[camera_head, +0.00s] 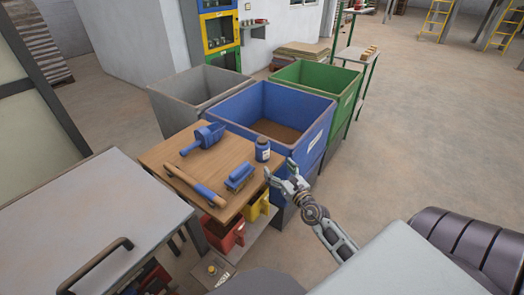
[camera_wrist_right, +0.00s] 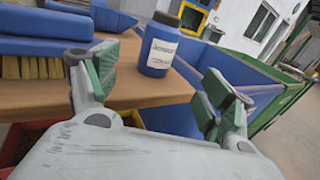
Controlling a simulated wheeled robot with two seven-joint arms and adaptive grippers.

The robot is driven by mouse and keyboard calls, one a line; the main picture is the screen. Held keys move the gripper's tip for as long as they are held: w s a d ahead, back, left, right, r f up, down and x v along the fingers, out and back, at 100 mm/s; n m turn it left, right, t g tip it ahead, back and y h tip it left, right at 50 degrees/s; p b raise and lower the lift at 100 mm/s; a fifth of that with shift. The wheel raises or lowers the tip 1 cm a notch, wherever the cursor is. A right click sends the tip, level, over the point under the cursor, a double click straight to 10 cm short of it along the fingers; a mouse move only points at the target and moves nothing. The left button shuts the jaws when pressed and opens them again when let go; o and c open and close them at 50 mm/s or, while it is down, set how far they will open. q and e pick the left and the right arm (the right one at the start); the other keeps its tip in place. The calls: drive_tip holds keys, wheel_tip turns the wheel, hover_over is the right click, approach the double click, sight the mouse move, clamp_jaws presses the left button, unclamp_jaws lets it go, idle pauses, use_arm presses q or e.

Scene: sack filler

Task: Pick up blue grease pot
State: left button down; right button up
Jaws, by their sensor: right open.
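The blue grease pot (camera_head: 262,149) stands upright at the right corner of the wooden table, with a dark lid and a pale label. It also shows in the right wrist view (camera_wrist_right: 158,45), beyond and between the fingers. My right gripper (camera_head: 281,176) is open and empty just in front of the pot, not closed on it. Its two green-padded fingertips (camera_wrist_right: 160,85) stand apart in the wrist view. My left gripper is not in view.
On the wooden table (camera_head: 222,157) lie a blue scoop (camera_head: 205,137), a blue brush (camera_head: 239,177) and a blue-handled roller-like tool (camera_head: 196,187). Blue (camera_head: 318,133), green (camera_head: 347,80) and grey bins stand behind. Red and yellow containers sit below.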

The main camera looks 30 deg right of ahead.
sight(266, 154)
drive_tip(key=w, duration=0.5)
drive_tip(key=shift+d+r, duration=0.1)
drive_tip(key=shift+d, duration=0.05)
drive_tip(key=shift+w+d, duration=0.15)
drive_tip(key=shift+w, duration=1.45)
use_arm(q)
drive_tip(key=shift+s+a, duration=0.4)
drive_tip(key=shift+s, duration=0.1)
